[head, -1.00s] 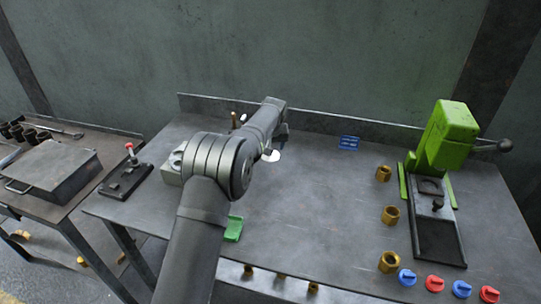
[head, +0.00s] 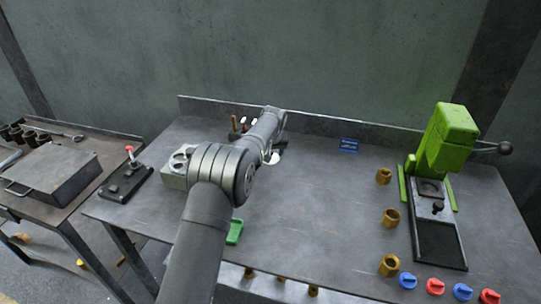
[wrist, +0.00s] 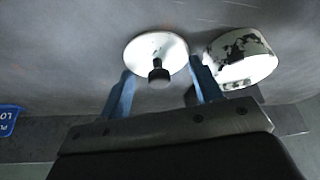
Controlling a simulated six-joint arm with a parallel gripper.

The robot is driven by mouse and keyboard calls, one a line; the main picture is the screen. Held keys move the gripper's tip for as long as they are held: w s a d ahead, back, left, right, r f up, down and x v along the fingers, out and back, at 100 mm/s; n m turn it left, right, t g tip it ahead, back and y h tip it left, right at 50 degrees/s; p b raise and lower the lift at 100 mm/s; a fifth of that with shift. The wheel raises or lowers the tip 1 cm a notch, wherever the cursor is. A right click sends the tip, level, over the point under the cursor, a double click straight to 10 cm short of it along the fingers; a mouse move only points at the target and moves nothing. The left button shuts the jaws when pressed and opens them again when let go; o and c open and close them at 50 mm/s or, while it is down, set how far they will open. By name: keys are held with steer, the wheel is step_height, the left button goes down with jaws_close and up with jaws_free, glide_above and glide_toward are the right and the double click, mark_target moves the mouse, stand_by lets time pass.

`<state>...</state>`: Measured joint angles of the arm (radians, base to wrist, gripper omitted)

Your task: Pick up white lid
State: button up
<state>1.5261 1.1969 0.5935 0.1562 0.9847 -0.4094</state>
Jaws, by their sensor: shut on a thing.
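The white lid (wrist: 140,50) is a round disc with a dark knob, seen between my fingers in the wrist view. My gripper (wrist: 160,88) has one blue finger on each side of it and is shut on it. Where the fingers touch it is hard to see. In the head view, a white disc that looks like the lid (head: 273,159) shows beside my arm's end. My fingers are mostly hidden there.
A white round container with dark patches (wrist: 243,60) stands close beside the right finger. A blue sign (head: 348,145) lies near the back ledge. A green press (head: 447,140) and brass nuts (head: 390,218) are at the right. The middle of the table is clear.

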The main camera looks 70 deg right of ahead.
steer(key=shift+r, duration=0.6)
step_height(320, 180, up, 3)
steer(key=shift+f, duration=0.2)
steer(key=s+a+r, duration=0.4)
steer(key=s+r, duration=0.3)
steer(key=s, duration=0.2)
steer(key=shift+s+a, duration=0.3)
steer(key=w+d, duration=0.1)
steer(key=w, duration=0.5)
steer(key=w+d, duration=0.1)
steer(key=w, duration=0.5)
steer(key=w+d, duration=0.1)
steer(key=w, duration=0.5)
steer(key=shift+f, duration=0.15)
steer(key=shift+w+d+f, duration=0.1)
steer(key=shift+f, duration=3.05)
steer(key=shift+f, duration=0.1)
steer(key=shift+c, duration=0.3)
